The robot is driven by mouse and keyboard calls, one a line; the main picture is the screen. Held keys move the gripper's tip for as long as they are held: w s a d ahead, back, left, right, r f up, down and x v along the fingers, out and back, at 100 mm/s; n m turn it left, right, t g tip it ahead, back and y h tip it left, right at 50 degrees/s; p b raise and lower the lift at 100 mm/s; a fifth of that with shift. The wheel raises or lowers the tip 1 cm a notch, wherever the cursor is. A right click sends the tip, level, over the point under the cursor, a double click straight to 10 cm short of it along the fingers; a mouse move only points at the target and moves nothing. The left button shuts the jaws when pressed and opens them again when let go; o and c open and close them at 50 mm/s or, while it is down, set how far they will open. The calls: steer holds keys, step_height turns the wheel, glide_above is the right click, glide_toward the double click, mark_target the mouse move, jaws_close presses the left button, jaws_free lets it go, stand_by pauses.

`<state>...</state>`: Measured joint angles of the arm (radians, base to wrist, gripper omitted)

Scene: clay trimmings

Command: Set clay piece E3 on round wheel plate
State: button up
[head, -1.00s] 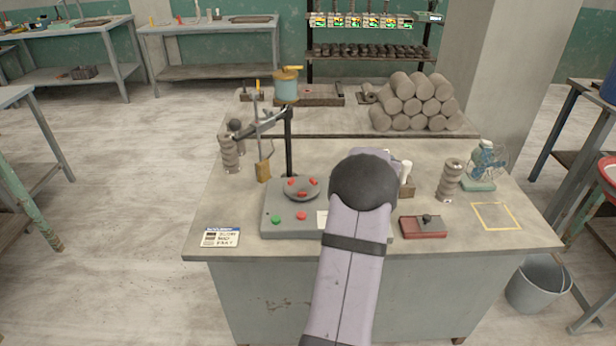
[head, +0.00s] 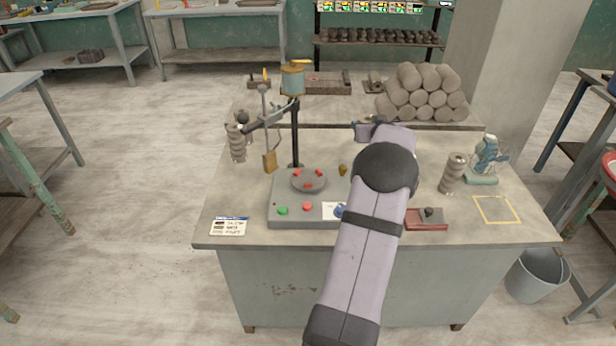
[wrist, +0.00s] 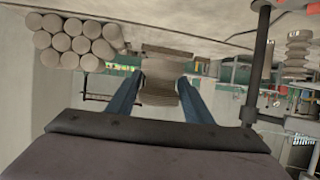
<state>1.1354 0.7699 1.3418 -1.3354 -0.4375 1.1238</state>
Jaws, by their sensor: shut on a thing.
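In the wrist view, my gripper (wrist: 160,92) is shut on a grey-brown ridged clay piece (wrist: 159,72), with a blue finger on each side. I cannot read a label on it, so I cannot confirm it is E3. In the head view, my forearm hides most of my gripper and the held piece. The round wheel plate (head: 309,187) is a grey disc with several red spots. It sits on a grey base (head: 290,221) with green and red buttons, left of my arm.
A post (head: 295,135) with a side arm stands behind the plate. Ridged clay stacks stand left (head: 237,143) and right (head: 453,174). A log pile (head: 423,93) is at the back. A red tray (head: 427,225) lies right of my arm. A small brown lump (head: 342,169) shows beside the plate.

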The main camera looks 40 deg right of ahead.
steer(key=w+a+n+t+y, duration=0.2)
steer(key=w+a+n+y, duration=0.2)
steer(key=w+a+y, duration=0.15)
steer(key=n+t+y, duration=0.1)
steer(key=n+y, duration=0.2)
steer(key=n, duration=0.1)
glide_above(308, 178)
steer(key=shift+a+f, duration=0.1)
steer(key=shift+f, duration=0.65)
steer(key=shift+f, duration=0.1)
steer(key=shift+f+p, duration=0.4)
steer(key=shift+f, duration=4.55)
steer(key=shift+f, duration=0.15)
steer(key=o, duration=1.2)
